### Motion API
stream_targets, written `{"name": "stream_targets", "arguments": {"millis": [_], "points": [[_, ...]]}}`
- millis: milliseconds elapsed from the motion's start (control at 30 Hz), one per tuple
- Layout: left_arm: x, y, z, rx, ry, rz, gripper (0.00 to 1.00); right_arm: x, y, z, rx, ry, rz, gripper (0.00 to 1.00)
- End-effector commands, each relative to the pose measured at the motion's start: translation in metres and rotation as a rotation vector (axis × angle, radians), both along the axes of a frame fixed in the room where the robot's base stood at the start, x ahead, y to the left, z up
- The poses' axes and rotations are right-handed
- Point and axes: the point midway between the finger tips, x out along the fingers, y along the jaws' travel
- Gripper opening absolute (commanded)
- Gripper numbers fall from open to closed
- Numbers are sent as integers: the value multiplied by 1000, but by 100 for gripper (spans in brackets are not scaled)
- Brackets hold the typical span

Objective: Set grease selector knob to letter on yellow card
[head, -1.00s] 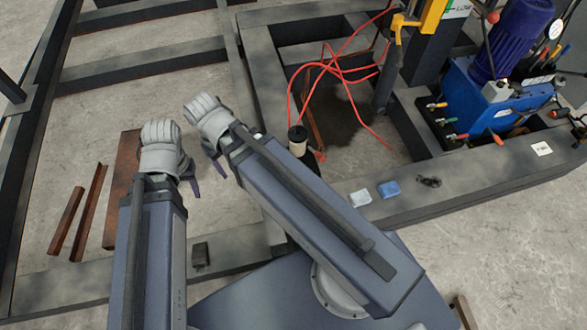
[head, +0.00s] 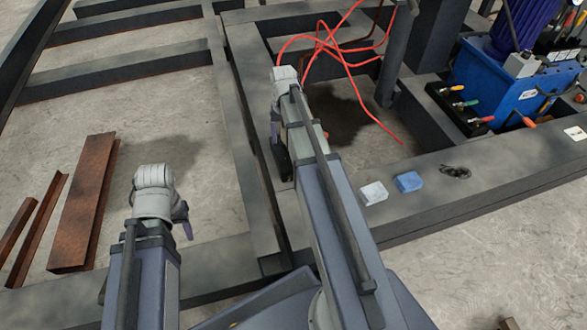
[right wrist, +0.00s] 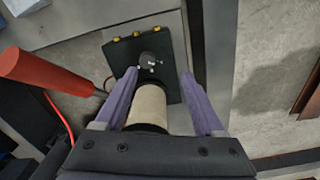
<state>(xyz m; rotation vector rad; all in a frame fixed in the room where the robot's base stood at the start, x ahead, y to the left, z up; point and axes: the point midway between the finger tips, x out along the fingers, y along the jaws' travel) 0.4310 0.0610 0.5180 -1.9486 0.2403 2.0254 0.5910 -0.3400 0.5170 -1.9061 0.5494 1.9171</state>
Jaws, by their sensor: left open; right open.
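In the right wrist view a round dark knob (right wrist: 151,60) with small pale marks sits on a flat black plate (right wrist: 117,58). I cannot read its setting. My right gripper (right wrist: 160,75) is open, its purple fingers spread either side of the knob's line, pointing at the plate. A beige cylinder (right wrist: 149,108) lies between the fingers; I cannot tell if they touch it. In the head view my right arm hides this spot. My left gripper (head: 183,222) is open and empty over the floor at lower left. I cannot make out a yellow card.
A red handle (right wrist: 40,73) stands left of the plate. Red hoses (head: 335,50) lie in the dark frame (head: 440,180). A blue pump unit (head: 490,85) is at right. Rusty steel (head: 82,205) is at left.

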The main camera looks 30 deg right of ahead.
Motion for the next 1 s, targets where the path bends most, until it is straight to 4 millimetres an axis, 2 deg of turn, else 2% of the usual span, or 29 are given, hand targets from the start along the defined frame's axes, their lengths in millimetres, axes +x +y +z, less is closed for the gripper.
{"name": "stream_targets", "arguments": {"millis": [33, 233, 467, 633, 1000], "points": [[0, 0, -19, 0, 0, -1, 50, 3, -12, -19, 2, -3, -25, 71], [0, 0, -33, 1, 0, -1, 50, 4, -31, -33, 5, -7, -72, 71], [0, 0, -33, 1, 0, -2, 50, 4, -33, -33, 6, -8, -77, 71], [0, 0, -41, 0, 0, -1, 50, 4, -33, -41, 6, -8, -77, 71], [0, 0, -83, 0, -2, 7, 50, 4, -33, -83, 6, -8, -76, 71]]}}
